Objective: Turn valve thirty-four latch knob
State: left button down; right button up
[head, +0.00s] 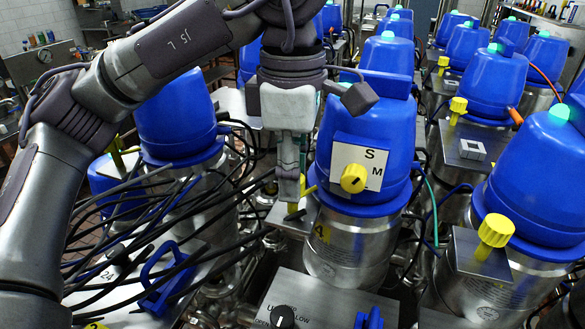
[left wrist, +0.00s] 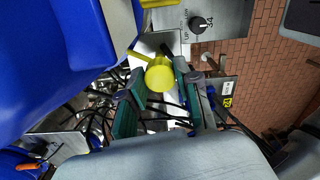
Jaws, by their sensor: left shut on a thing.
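My left gripper (head: 290,190) points down beside the blue-domed valve (head: 360,130), left of its white S/M plate. Its fingers stand on either side of a yellow latch knob (head: 293,208) on a low plate, and are shut on it. In the left wrist view the round top of the yellow latch knob (left wrist: 159,76) shows between the green-padded fingers (left wrist: 158,105). My right gripper is not in view.
A yellow knob (head: 354,178) sits on the S/M plate. A bundle of black cables (head: 150,235) runs left of the gripper. More blue-domed valves with yellow knobs (head: 495,230) crowd the right. A front panel (head: 325,300) has a black knob and a blue handle.

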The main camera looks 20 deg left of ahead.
pick_arm(q)
jog(key=shift+m, duration=0.8)
jog(key=c, duration=0.8)
grip_release()
notch_tip(320, 180, up, 12)
